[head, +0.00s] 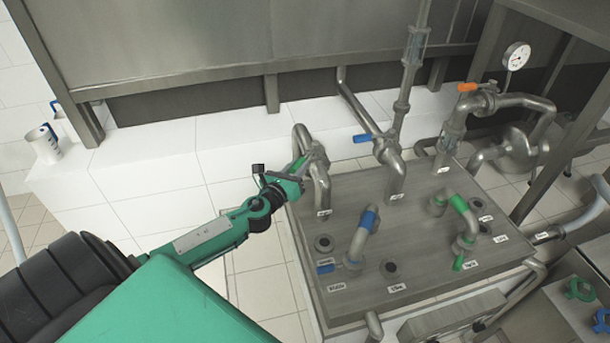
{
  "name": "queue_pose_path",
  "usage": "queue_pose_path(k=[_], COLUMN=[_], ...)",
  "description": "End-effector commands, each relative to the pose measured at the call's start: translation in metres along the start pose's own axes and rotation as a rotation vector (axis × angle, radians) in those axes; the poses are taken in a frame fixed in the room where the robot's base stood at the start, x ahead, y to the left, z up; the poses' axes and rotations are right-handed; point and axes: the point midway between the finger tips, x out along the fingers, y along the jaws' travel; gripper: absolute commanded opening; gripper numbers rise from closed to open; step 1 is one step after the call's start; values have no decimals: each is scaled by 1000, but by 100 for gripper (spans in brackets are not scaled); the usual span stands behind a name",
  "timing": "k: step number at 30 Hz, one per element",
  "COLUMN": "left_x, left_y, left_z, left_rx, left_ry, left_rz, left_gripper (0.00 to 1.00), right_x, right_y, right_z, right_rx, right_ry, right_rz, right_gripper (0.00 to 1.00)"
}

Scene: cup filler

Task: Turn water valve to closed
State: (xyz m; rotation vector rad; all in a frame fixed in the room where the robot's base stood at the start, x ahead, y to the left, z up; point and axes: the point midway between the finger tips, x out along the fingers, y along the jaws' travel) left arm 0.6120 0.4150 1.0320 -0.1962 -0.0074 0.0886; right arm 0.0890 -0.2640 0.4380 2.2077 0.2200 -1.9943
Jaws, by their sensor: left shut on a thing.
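My left gripper (291,180) reaches in from the left. It is shut on the valve handle at the back-left pipe (320,180), which bends down into the grey metal panel (413,245). The jaws hide most of this handle, so its exact angle is unclear. A blue valve handle (363,138) sticks out to the left on the middle pipe. An orange valve handle (467,87) sits on the right pipe. The small labels on the panel are too small to read, so I cannot tell which valve is marked water. My right gripper is not in view.
A blue-banded hose elbow (362,236) and a green-banded elbow (460,211) stand on the panel. A gauge (516,56) is at the upper right. White tiled ledge (163,150) lies behind my arm.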

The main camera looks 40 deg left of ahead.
Motion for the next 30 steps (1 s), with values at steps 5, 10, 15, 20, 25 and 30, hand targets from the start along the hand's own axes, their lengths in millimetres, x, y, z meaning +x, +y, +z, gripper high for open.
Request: queue_pose_path(k=[5, 10, 15, 20, 25, 30], left_x=[1, 3, 6, 9, 12, 14], left_y=[16, 26, 36, 44, 50, 54], left_z=[-5, -4, -2, 0, 3, 5], left_rx=[6, 5, 4, 4, 2, 1], left_ry=[22, 41, 59, 73, 86, 96], left_rz=[-114, -211, -301, -378, -441, -491], left_gripper=[0, 0, 0, 0, 0, 0], right_x=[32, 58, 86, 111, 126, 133], right_y=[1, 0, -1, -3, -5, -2], right_z=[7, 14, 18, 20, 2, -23], right_rx=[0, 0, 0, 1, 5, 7], right_ry=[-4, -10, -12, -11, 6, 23], right_rz=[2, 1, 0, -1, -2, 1], right_gripper=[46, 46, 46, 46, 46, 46])
